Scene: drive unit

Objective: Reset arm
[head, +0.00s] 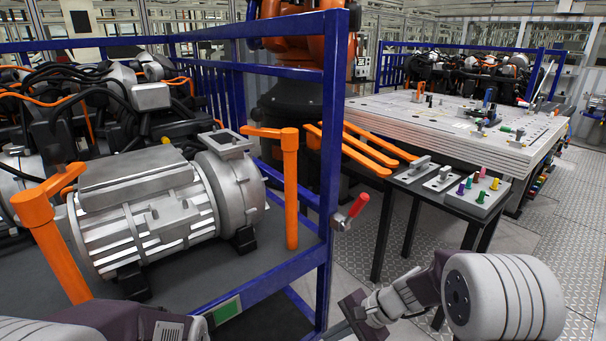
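My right arm enters at the lower right of the head view, and its dark gripper (352,318) is near the bottom edge, just right of the blue cage post. It is small and partly cut off, so the finger gap cannot be made out. No object shows in it. Part of my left arm shows at the bottom left, in front of the motor cart; its fingertips are not in view. A large grey motor (155,205) lies on the cart deck, apart from both visible arm parts.
Orange posts (290,190) stand beside the motor. A blue cage frame (332,130) with a red-handled latch (356,206) is close to my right gripper. A black side table (448,194) carries coloured pegs. A large grey plate stack (460,120) is behind.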

